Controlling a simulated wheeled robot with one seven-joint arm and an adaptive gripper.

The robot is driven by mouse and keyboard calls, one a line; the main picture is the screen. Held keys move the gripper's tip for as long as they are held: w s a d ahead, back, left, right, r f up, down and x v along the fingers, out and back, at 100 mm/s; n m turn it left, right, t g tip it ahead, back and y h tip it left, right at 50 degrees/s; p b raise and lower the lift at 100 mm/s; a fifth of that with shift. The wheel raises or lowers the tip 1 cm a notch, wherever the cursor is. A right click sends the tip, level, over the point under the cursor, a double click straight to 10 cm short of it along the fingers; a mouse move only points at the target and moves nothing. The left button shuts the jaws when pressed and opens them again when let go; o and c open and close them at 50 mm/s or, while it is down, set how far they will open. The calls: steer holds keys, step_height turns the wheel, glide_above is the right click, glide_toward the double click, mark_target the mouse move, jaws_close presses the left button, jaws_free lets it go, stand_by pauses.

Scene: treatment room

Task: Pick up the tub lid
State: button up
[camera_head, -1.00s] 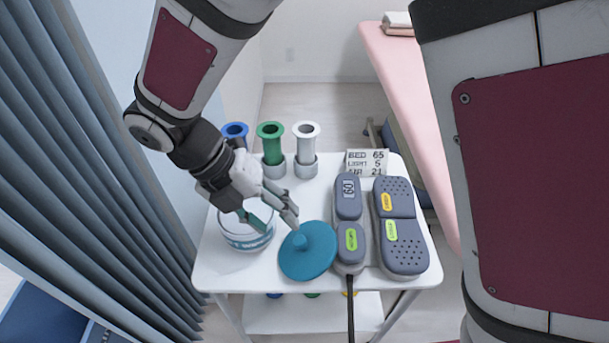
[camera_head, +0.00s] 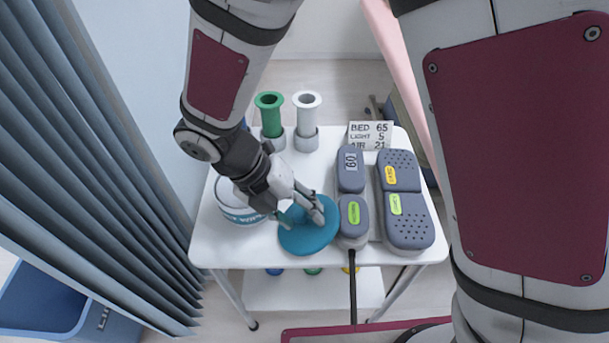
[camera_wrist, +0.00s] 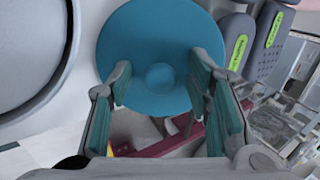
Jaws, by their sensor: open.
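The tub lid (camera_head: 309,236) is a round teal disc with a small knob at its centre. It lies on the white cart top, to the right of the white tub (camera_head: 236,207). My gripper (camera_head: 303,223) is over the lid, its fingers spread and empty. In the wrist view the lid (camera_wrist: 160,40) fills the upper middle, and its knob (camera_wrist: 160,77) shows between the two teal-padded fingers of my gripper (camera_wrist: 160,95). I cannot tell exactly how high the fingertips are above the lid. In the head view the gripper hides the knob.
A grey handset (camera_head: 352,190) with a cable stands close to the lid's right, beside a wider grey unit (camera_head: 407,225). Green (camera_head: 270,117) and white (camera_head: 306,112) cylinders and a sign (camera_head: 371,134) stand behind. A blue-grey curtain (camera_head: 80,170) hangs at left. The cart's front edge (camera_head: 300,267) is near the lid.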

jaws_close()
